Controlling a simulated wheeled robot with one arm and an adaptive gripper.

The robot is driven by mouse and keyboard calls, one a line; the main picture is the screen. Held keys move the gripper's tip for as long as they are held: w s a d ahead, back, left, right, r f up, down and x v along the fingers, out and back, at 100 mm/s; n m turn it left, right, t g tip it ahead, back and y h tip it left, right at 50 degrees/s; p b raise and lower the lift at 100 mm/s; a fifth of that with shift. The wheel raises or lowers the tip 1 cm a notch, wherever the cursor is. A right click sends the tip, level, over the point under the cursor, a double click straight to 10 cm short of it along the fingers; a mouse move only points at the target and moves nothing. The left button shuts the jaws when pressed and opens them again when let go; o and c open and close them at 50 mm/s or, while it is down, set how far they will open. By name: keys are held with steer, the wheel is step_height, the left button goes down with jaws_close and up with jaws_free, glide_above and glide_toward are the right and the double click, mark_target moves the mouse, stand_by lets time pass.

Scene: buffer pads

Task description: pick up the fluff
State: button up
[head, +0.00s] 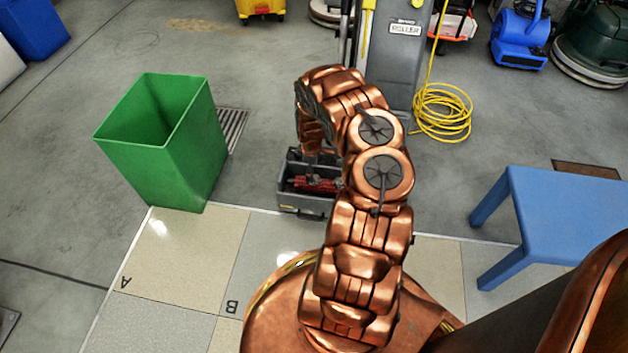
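I cannot make out any fluff in the head view. My copper arm arches up from my base and bends down at its far end. My gripper (316,158) points down over a grey open box (300,207) on the floor. It is small, dark and partly hidden by my own arm, so I cannot tell whether its fingers are open or shut. A red item (312,184) lies in the box below it; its exact form is unclear.
A green open bin (165,165) stands left of the box, beside a floor grate (233,125). A blue table (560,210) stands at the right. A yellow coiled hose (442,112), a grey column (398,60) and a blue blower (520,38) are behind. Pale tiles (180,255) are clear at left.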

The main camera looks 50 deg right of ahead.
steer(key=f+b, duration=0.2)
steer(key=f, duration=0.1)
steer(key=f+b, duration=0.1)
steer(key=f, duration=0.1)
steer(key=shift+s, duration=0.3)
steer(key=shift+r, duration=0.1)
steer(key=c, duration=0.8)
